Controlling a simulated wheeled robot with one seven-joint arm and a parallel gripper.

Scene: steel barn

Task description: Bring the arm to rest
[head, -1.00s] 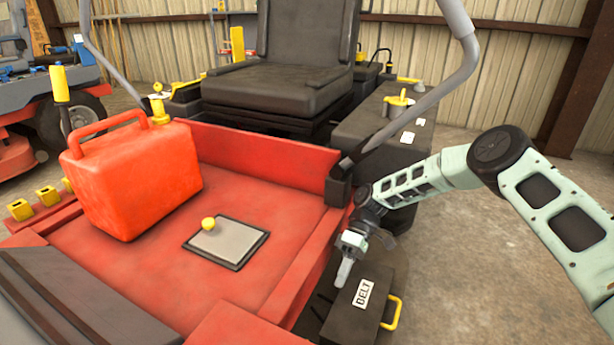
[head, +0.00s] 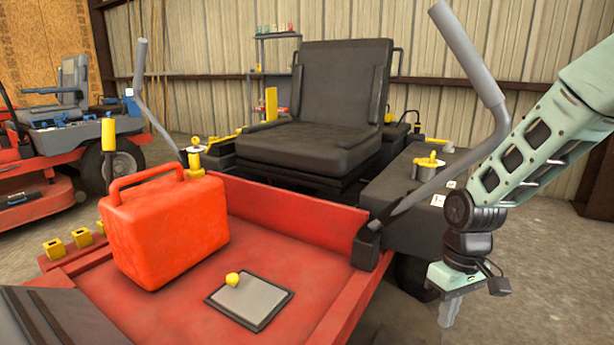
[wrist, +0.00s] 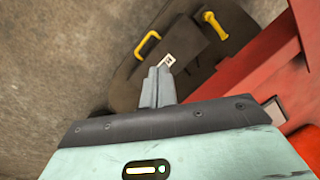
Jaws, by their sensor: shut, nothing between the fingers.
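My gripper (head: 449,311) hangs fingers down at the lower right in the head view, beside the right edge of the red mower deck (head: 190,296). Its fingers are together with nothing between them. In the wrist view the shut fingers (wrist: 158,86) point toward a dark box-like cover (wrist: 185,62) with a yellow handle (wrist: 148,43) and a white label (wrist: 168,62), partly hidden by the fingers. I cannot tell how far the fingertips are from the cover.
A red fuel can (head: 168,230) stands on the deck near a grey plate (head: 250,303) with a yellow knob. The black seat (head: 315,128) and a grey lever bar (head: 470,55) rise behind. Another mower (head: 75,140) stands at far left. Bare floor (head: 560,270) lies to the right.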

